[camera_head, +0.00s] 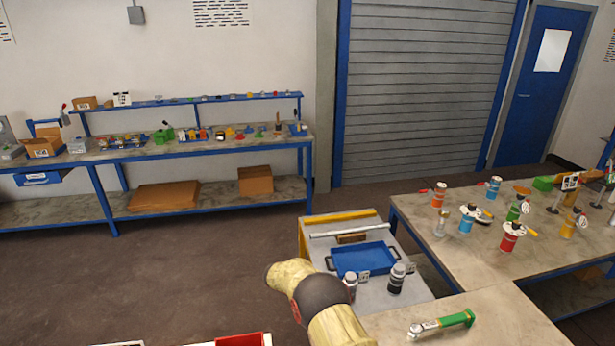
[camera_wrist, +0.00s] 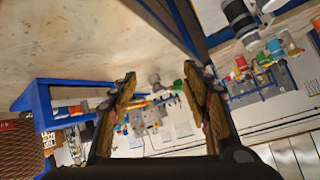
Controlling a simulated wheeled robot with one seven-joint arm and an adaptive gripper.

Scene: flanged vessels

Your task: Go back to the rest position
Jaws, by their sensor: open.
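My gripper (camera_wrist: 159,72) shows in the wrist view, its two brown fingers spread apart with nothing held between them. Behind the fingers are a blue-framed bench (camera_wrist: 75,88) and small coloured parts, out of reach of the fingertips as far as I can tell. In the head view my arm comes up from the lower middle, and the gripper itself is not visible there.
A green-handled tool (camera_head: 442,324) lies on the near bench. Flanged vessels (camera_head: 511,237) stand on the right bench.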

